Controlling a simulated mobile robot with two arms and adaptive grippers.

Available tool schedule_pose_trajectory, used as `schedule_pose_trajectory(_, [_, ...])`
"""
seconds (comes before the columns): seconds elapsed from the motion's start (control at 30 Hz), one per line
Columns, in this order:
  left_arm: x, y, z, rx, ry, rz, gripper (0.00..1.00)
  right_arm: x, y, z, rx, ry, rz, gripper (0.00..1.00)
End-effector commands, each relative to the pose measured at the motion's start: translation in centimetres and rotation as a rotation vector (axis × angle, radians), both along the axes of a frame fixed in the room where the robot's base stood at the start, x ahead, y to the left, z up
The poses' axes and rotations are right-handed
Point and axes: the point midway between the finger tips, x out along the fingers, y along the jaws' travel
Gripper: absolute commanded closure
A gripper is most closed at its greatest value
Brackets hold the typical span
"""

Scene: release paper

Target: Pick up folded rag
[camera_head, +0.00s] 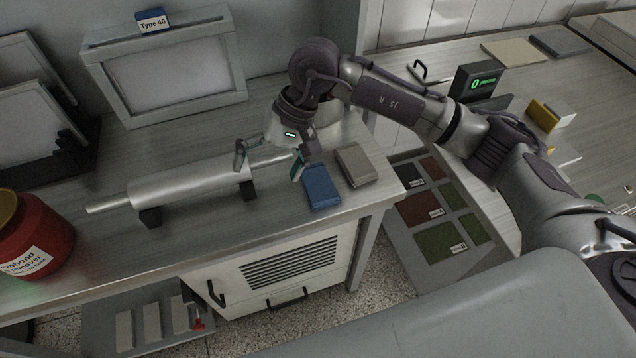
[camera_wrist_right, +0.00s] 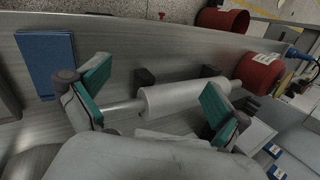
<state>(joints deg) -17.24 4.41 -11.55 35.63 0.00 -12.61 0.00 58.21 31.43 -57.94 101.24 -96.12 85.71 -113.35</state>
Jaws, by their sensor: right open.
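A blue folded rag (camera_head: 321,187) lies flat near the front edge of the workbench, and it also shows at the upper left of the right wrist view (camera_wrist_right: 46,62). A grey-beige folded pad (camera_head: 355,165), perhaps another rag, lies just right of it. My right gripper (camera_head: 269,160) is open and empty, its teal-padded fingers spread over the right end of a metal roller. The blue rag is outside the fingers, beside the right-hand one in the head view. In the right wrist view the gripper (camera_wrist_right: 155,88) has the roller showing between its fingers.
The metal roller (camera_head: 190,184) rests on dark supports left of the rag. A red container (camera_head: 36,237) stands at the far left. A framed panel (camera_head: 170,72) labelled Type 40 stands behind.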

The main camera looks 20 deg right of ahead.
Motion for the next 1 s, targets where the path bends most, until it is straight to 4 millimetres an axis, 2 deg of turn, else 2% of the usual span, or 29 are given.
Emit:
schedule_pose_trajectory(0.03, [0.0,0.0,0.0,0.001,0.0,0.0,0.63,1.5,-3.1,0.1,-0.134,-0.055,0.041,0.0])
schedule_pose_trajectory(0.1, [0.0,0.1,0.0,0.001,0.0,0.0,0.63,2.8,-6.7,0.3,-0.288,-0.098,0.091,0.0])
schedule_pose_trajectory(0.2, [0.1,0.1,0.0,0.001,-0.001,0.001,0.63,3.8,-10.0,0.9,-0.425,-0.12,0.13,0.0])
schedule_pose_trajectory(0.27, [0.1,0.1,0.1,0.002,0.0,0.001,0.63,4.0,-11.0,1.0,-0.468,-0.122,0.142,0.0])
schedule_pose_trajectory(0.37, [0.1,0.2,0.5,0.003,-0.001,0.001,0.63,4.1,-11.5,0.0,-0.49,-0.12,0.151,0.0])
schedule_pose_trajectory(0.7, [0.0,0.4,2.0,0.005,0.0,0.001,0.63,4.0,-11.3,-6.2,-0.485,-0.12,0.149,0.0])
schedule_pose_trajectory(0.87, [0.0,0.4,2.2,0.005,0.0,0.001,0.63,4.0,-11.3,-7.3,-0.485,-0.122,0.151,0.0])
schedule_pose_trajectory(1.0, [0.0,0.4,3.4,0.005,0.001,0.001,0.63,3.7,-11.0,-8.6,-0.483,-0.117,0.151,0.0])
